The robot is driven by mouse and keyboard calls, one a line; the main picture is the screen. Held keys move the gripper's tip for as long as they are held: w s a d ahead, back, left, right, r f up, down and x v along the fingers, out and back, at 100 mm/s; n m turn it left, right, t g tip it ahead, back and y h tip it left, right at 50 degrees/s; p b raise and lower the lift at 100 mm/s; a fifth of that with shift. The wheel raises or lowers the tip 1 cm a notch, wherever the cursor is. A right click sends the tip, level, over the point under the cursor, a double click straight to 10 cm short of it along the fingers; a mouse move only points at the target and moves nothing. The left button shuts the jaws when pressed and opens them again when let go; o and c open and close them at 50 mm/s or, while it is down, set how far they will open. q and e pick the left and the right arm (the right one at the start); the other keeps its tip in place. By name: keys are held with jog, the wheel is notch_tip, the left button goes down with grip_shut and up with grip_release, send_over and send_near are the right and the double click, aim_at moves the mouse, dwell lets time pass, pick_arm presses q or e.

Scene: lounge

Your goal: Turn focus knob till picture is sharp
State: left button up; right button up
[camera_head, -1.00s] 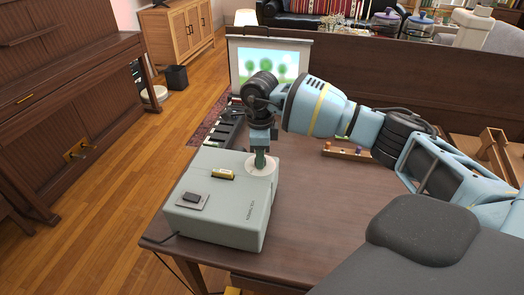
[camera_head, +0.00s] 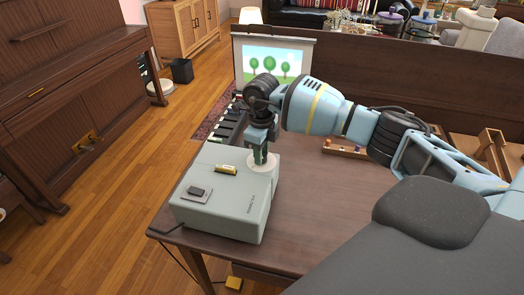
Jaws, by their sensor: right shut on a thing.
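A pale grey-green projector box (camera_head: 222,208) stands on the dark wooden table. A round white disc (camera_head: 253,167) lies on its top at the far right corner. My right gripper (camera_head: 260,157) points down there, shut on the focus knob, which its fingers mostly hide. The screen (camera_head: 273,62) behind shows three green trees on a pale ground under a light sky. The tree outlines look crisp; my wrist covers a little of the picture's lower edge. My left gripper is not in view.
The table (camera_head: 325,210) has bare room right of the projector. A wooden rack with small pegs (camera_head: 345,149) lies farther back.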

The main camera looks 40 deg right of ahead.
jog(key=o, duration=1)
jog(key=shift+c, duration=0.2)
jog(key=shift+r, duration=3.95)
jog(key=shift+s+f, duration=0.1)
jog(key=shift+f, duration=0.05)
